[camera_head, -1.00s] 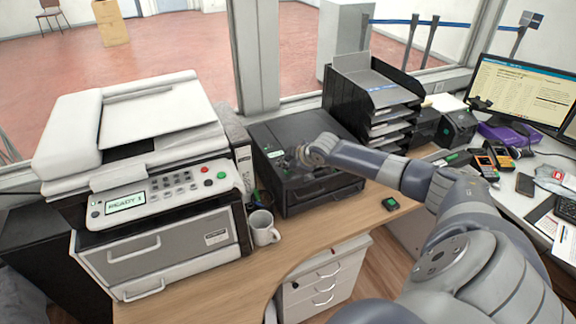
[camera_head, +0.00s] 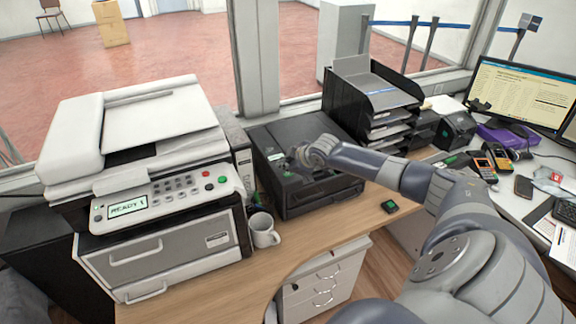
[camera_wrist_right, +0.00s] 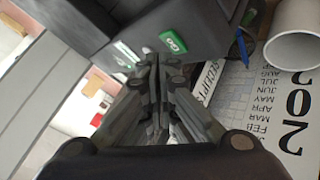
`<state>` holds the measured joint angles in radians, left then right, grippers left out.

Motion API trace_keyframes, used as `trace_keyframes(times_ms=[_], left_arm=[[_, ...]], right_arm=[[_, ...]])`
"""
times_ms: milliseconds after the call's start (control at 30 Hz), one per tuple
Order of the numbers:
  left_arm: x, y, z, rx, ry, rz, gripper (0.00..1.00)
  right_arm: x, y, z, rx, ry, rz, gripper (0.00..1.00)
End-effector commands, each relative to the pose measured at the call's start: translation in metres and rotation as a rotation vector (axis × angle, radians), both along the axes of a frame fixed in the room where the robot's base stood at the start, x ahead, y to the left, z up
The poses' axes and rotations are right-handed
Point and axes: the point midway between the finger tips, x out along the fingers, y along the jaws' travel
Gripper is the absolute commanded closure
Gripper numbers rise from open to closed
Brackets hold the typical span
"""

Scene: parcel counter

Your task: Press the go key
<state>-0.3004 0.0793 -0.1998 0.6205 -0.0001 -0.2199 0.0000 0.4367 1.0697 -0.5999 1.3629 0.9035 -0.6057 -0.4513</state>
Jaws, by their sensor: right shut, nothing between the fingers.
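The go key (camera_wrist_right: 172,43) is a green key with white letters on the front of a dark device, just beyond my fingertips in the right wrist view. My right gripper (camera_wrist_right: 153,62) is shut and empty, with its tips close to the key, a little to its left in that view. I cannot tell whether they touch. In the head view the right gripper (camera_head: 296,160) is at the front of the black printer (camera_head: 300,128), and the hand hides part of its front panel. The left gripper is not in view.
A white copier (camera_head: 160,120) with its own green and red buttons stands left of the black printer. A white mug (camera_head: 264,232) stands between them near the front. A black paper tray stack (camera_head: 345,97) is behind right. A small dark device (camera_head: 389,207) lies on the wooden counter.

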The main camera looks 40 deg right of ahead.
Motion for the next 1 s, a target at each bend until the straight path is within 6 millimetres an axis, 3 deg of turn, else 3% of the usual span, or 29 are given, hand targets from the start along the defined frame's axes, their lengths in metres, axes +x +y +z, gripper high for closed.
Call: trace_keyframes(times_ms=[167,700,1000], left_arm=[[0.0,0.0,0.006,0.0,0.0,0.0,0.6],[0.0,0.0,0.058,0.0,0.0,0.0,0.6],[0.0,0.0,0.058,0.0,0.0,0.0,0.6]], right_arm=[[0.0,0.0,0.007,0.0,-0.001,0.001,1.0],[0.0,0.001,0.06,0.001,0.0,0.001,1.0],[0.0,0.0,0.06,0.0,0.0,0.0,1.0]])
